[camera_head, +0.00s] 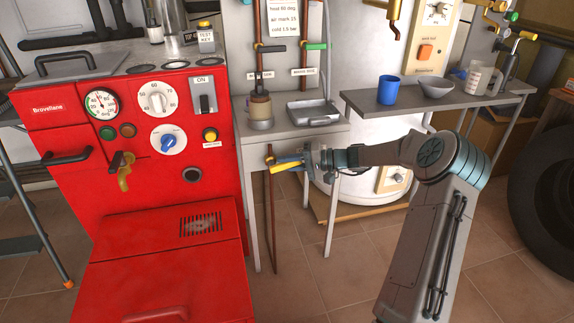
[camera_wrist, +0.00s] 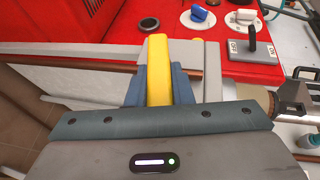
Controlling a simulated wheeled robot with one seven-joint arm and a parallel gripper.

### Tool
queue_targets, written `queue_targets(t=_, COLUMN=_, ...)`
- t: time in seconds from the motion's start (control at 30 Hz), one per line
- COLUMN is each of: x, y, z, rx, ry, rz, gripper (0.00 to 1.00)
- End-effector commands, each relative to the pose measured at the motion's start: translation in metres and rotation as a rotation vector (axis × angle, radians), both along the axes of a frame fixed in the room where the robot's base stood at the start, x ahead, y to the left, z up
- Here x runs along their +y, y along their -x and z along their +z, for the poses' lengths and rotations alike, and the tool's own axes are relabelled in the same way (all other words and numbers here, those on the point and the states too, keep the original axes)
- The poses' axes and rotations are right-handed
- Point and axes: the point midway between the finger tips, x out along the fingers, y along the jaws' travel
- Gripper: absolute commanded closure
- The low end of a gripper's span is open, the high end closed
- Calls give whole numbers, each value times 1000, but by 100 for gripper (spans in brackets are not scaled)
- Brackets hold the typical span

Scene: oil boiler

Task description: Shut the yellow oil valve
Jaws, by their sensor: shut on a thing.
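The yellow oil valve handle (camera_head: 286,166) sits on a thin copper-brown pipe (camera_head: 271,205) just right of the red boiler, below the grey side table. The handle points sideways, across the upright pipe and slightly tilted. My gripper (camera_head: 293,163) reaches in from the right and is shut on the handle. In the wrist view the yellow handle (camera_wrist: 159,70) stands between the two blue-grey fingers of my gripper (camera_wrist: 159,82). The fingers hide part of the handle's sides.
The red boiler (camera_head: 215,270) stands close on the left. The grey table (camera_head: 335,128) above holds a metal tray (camera_head: 312,112) and a bottle (camera_head: 260,103). A shelf (camera_head: 440,99) at right carries a blue mug (camera_head: 388,90). A white tank stands behind my arm.

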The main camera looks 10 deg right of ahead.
Motion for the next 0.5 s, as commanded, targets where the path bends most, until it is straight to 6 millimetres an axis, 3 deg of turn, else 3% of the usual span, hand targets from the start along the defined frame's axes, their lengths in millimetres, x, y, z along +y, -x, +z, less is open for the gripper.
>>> queue_targets(t=0.5, x=0, y=1, z=-11, rx=1, ry=-215, rz=3, gripper=100)
